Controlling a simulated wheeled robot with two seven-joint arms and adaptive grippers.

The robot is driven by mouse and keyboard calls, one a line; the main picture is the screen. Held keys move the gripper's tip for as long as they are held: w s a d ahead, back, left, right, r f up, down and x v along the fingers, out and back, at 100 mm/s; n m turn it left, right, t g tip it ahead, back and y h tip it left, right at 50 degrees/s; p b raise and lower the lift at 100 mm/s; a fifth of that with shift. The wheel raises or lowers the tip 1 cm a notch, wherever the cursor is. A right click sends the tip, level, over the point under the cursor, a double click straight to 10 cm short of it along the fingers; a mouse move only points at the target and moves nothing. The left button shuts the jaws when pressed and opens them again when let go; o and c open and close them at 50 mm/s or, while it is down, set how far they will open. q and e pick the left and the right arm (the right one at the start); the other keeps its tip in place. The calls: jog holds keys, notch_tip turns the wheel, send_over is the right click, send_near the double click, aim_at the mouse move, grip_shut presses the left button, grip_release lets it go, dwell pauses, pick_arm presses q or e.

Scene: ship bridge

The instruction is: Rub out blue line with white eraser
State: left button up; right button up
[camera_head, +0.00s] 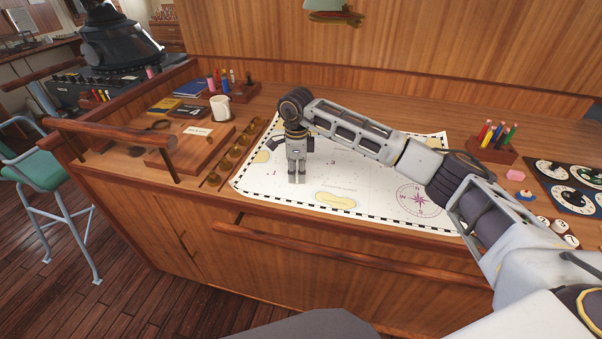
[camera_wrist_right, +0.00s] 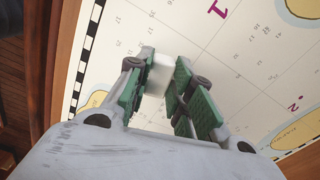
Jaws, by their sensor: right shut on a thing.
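My right gripper (camera_head: 297,181) points down over the left part of the white chart (camera_head: 345,180) on the desk. It also shows in the right wrist view (camera_wrist_right: 160,82), with green pads shut on the white eraser (camera_wrist_right: 159,72). The eraser is at the fingertips, low over the chart; I cannot tell if it touches the paper. In the head view the gripper hides it. I see no blue line in either view; the gripper and arm cover part of the chart. My left gripper is not in view.
Pen holders stand at the back (camera_head: 238,88) and at the right (camera_head: 494,141). A white mug (camera_head: 220,107) and a wooden box (camera_head: 190,146) are on the left. The chart's lower middle is clear.

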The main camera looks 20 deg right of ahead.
aim_at(324, 183)
jog(key=shift+w+a, duration=0.15)
jog(key=shift+a, duration=0.25)
jog(key=shift+d, duration=0.2)
jog(key=shift+s+d+f, duration=0.1)
jog(key=shift+s+d, duration=0.15)
jog(key=shift+d, duration=0.2)
jog(key=shift+s+d, duration=0.2)
jog(key=shift+d, duration=0.25)
jog(key=shift+d, duration=0.1)
jog(key=shift+s+d, duration=0.25)
jog(key=shift+d, duration=0.3)
jog(key=shift+s+d, duration=0.25)
jog(key=shift+d, duration=0.25)
jog(key=shift+s+d, duration=0.2)
jog(key=shift+d, duration=0.3)
jog(key=shift+s+d, duration=0.2)
jog(key=shift+d, duration=0.3)
jog(key=shift+d+b, duration=0.15)
jog(key=shift+b, duration=0.15)
jog(key=shift+s+d, duration=0.25)
jog(key=shift+d, duration=0.25)
jog(key=shift+s+d, duration=0.2)
jog(key=shift+d, duration=0.25)
